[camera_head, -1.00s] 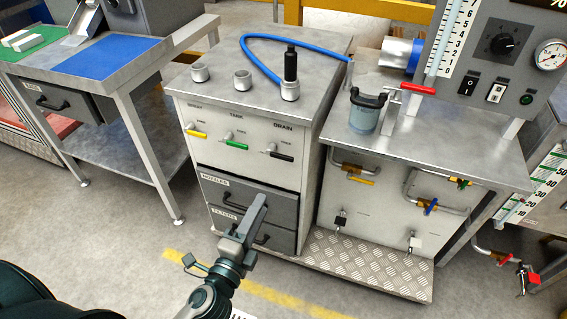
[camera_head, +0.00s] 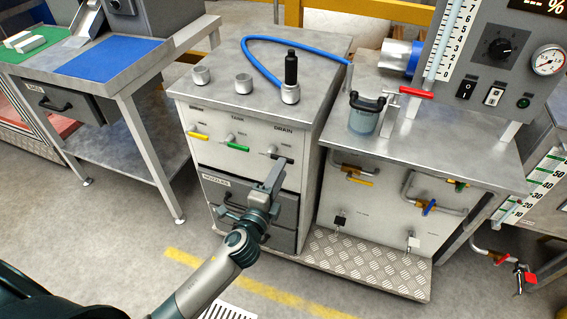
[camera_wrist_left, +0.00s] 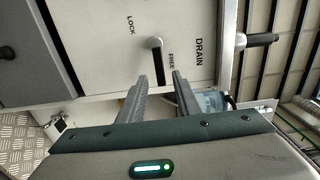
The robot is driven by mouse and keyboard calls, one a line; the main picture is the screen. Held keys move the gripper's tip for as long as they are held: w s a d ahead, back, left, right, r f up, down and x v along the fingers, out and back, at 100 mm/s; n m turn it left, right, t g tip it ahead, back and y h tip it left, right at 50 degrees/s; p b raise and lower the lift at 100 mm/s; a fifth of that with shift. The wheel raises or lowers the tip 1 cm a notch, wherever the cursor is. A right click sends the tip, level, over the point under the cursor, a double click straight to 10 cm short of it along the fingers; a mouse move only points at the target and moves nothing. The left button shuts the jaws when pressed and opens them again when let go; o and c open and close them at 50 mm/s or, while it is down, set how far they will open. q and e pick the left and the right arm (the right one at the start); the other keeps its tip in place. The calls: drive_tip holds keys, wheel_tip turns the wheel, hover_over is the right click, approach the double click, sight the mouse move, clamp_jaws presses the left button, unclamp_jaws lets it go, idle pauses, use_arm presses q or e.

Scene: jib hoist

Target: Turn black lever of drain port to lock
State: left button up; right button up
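The black lever of the drain port (camera_head: 284,158) is on the front panel of the grey cabinet, under the DRAIN label. In the left wrist view the lever (camera_wrist_left: 158,62) lies near the FREE mark, with LOCK to the left of it in the picture. My left gripper (camera_head: 274,170) is just in front of the panel by the lever. In the left wrist view its two fingers (camera_wrist_left: 161,77) are apart, with the lever's free end showing between them. I cannot tell whether they touch it. My right gripper is out of view.
A yellow lever (camera_head: 198,135) and a green lever (camera_head: 237,146) sit left of the drain lever. Drawers (camera_head: 230,194) with handles are below. A blue hose (camera_head: 262,66) lies on the cabinet top. A piped bench (camera_head: 455,150) stands close on the right.

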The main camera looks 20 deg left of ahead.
use_arm(q)
drive_tip(key=shift+w, duration=1.7)
clamp_jaws()
